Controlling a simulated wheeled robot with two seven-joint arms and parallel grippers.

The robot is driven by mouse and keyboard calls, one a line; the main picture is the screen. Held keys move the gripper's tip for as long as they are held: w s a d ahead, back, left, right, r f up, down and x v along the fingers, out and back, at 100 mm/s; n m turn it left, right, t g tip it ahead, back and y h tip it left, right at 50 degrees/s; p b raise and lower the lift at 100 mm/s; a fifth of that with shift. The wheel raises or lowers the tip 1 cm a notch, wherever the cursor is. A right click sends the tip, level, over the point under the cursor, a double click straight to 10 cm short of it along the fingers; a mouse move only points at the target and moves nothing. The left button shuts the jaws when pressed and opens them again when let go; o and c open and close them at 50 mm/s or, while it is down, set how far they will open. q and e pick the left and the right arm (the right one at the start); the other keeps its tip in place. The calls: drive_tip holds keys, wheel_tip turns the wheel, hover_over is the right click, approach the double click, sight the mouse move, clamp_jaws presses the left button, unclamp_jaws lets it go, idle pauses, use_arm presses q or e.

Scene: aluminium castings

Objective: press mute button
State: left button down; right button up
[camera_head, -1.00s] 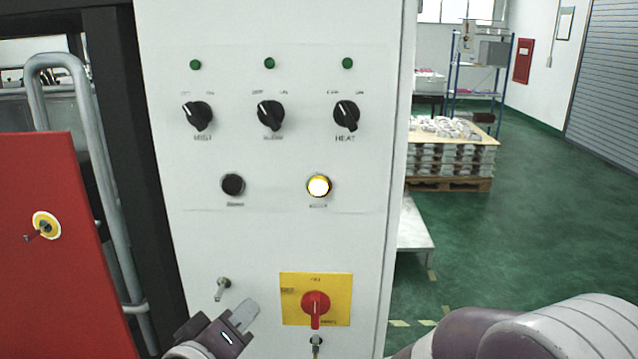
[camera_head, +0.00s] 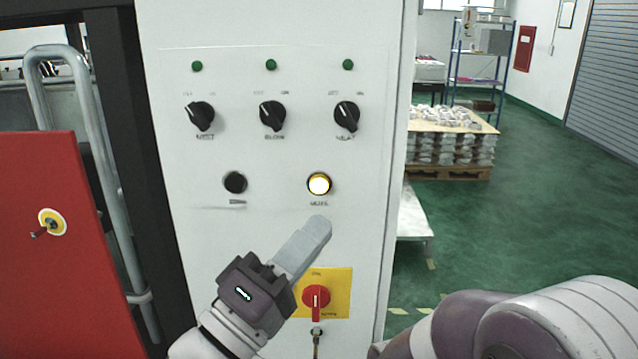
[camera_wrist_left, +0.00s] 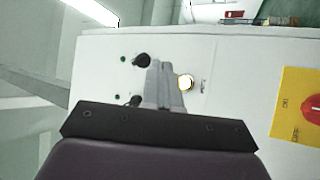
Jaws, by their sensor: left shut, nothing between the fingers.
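Two round push buttons sit on the white control panel (camera_head: 285,220). The right one, a lit button (camera_head: 319,184), glows white-yellow in a yellow ring, and its small label seems to read MUTE but is blurred. The left one is a black button (camera_head: 235,183) with an unreadable label. My left gripper (camera_head: 318,226) is shut and empty, its fingertips pointing up just below the lit button in the head view. In the left wrist view the closed fingertips (camera_wrist_left: 162,66) appear beside the lit button (camera_wrist_left: 186,83); no contact is clear. My right gripper is out of view.
Above the buttons are several black rotary knobs (camera_head: 272,116) and green lamps (camera_head: 271,65). Below is a red rotary switch (camera_head: 316,297) on a yellow plate, partly behind my left gripper. A red door (camera_head: 60,270) stands left. Open green floor (camera_head: 500,220) lies right.

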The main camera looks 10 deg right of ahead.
sight(313, 206)
use_arm(q)
drive_tip(key=w+d, duration=0.2)
drive_tip(key=w, duration=0.5)
drive_tip(key=shift+w+p, duration=0.25)
drive_tip(key=shift+p, duration=0.2)
drive_tip(key=shift+w+d, duration=0.1)
drive_tip(key=shift+w, duration=0.05)
idle(1.4)
drive_tip(key=shift+w, duration=0.3)
drive_tip(key=shift+w+d, duration=0.15)
drive_tip(key=shift+w, duration=0.2)
idle(0.7)
idle(0.4)
drive_tip(key=shift+s+f+b, duration=0.1)
drive_tip(key=shift+s+b, duration=0.5)
drive_tip(key=shift+s+a, duration=0.2)
